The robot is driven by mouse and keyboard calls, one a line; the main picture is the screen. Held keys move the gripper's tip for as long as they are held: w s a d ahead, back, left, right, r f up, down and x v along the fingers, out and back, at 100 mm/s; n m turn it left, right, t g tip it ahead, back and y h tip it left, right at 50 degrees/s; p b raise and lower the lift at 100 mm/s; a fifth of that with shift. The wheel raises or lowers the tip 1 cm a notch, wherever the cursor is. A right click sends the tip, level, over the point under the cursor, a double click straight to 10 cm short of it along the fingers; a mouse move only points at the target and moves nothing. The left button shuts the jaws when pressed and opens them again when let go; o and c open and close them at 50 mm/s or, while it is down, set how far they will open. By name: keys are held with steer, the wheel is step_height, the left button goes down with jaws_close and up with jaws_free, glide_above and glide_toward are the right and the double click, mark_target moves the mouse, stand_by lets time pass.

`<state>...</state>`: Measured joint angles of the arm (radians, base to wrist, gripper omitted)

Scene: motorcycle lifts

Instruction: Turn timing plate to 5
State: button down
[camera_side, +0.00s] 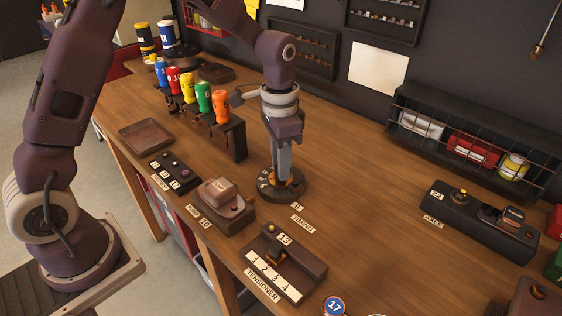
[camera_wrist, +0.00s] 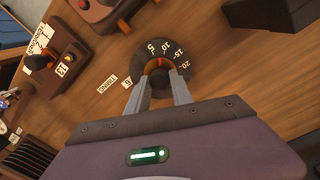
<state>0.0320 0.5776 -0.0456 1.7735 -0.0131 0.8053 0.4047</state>
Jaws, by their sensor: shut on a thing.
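The timing plate (camera_side: 284,186) is a round dark dial on the bench, behind the white TIMING label (camera_side: 302,224). In the wrist view, the dial (camera_wrist: 151,62) shows white numbers 5, 10, 15 and 20 along its rim. An orange-red mark (camera_wrist: 160,63) at its hub points roughly between 5 and 10. My gripper (camera_side: 286,179) reaches straight down onto the dial. In the wrist view, my gripper (camera_wrist: 160,80) is shut on the dial's central knob, one finger on each side. The fingers hide part of the hub and near rim.
Left of the dial is a rack of coloured bottles (camera_side: 203,100); a pump unit (camera_side: 222,200) stands nearby. The tensioner block (camera_side: 283,262) is in front. The axle unit (camera_side: 480,218) is at right. Bare bench lies between dial and axle unit.

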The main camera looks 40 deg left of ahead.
steer(key=shift+n, duration=1.6)
steer(key=c, duration=1.1)
jaws_free()
steer(key=shift+c, duration=0.2)
